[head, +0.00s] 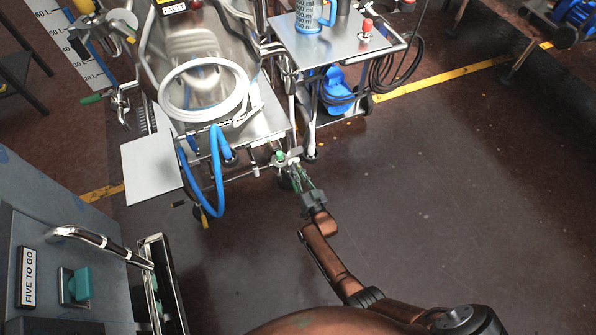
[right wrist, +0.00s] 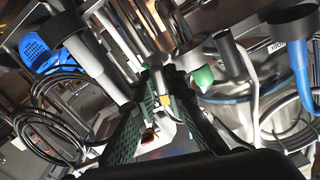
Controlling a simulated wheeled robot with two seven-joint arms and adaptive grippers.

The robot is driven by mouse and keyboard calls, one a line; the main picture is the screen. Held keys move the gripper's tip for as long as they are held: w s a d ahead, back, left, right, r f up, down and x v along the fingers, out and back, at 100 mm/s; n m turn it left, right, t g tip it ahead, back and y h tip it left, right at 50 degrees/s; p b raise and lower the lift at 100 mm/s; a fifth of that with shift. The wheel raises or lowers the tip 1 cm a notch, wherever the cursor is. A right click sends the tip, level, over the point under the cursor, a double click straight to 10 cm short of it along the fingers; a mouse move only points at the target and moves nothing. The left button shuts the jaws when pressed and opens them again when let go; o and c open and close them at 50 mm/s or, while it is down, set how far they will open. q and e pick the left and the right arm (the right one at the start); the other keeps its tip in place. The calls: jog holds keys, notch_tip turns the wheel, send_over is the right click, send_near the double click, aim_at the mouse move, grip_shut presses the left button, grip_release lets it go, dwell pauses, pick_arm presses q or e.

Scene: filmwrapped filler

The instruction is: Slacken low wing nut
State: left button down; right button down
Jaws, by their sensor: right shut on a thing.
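My right gripper (head: 297,172) reaches away from me to the low fittings at the front of the steel filler machine (head: 208,60). Its green fingers are closed in on a small metal part there, at the low wing nut; the wing nut's own shape is too small and too covered to make out. In the right wrist view the two dark green fingers of the gripper (right wrist: 158,82) converge on this metal fitting. A green knob (head: 279,156) sits just left of the fingertips; a green knob (right wrist: 203,76) also shows in the right wrist view. My left gripper is out of view.
A blue hose (head: 217,180) loops down left of the gripper. A white hose coil (head: 205,90) lies above. A steel cart (head: 325,42) with black cables stands behind. A grey cabinet (head: 50,265) is at lower left. The floor at right is clear.

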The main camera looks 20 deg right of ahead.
jog(key=shift+f, duration=0.1)
dwell(0.4)
jog(key=c, duration=1.9)
grip_release()
jog(key=shift+c, duration=0.2)
jog(key=s, duration=1.2)
jog(key=shift+d, duration=0.2)
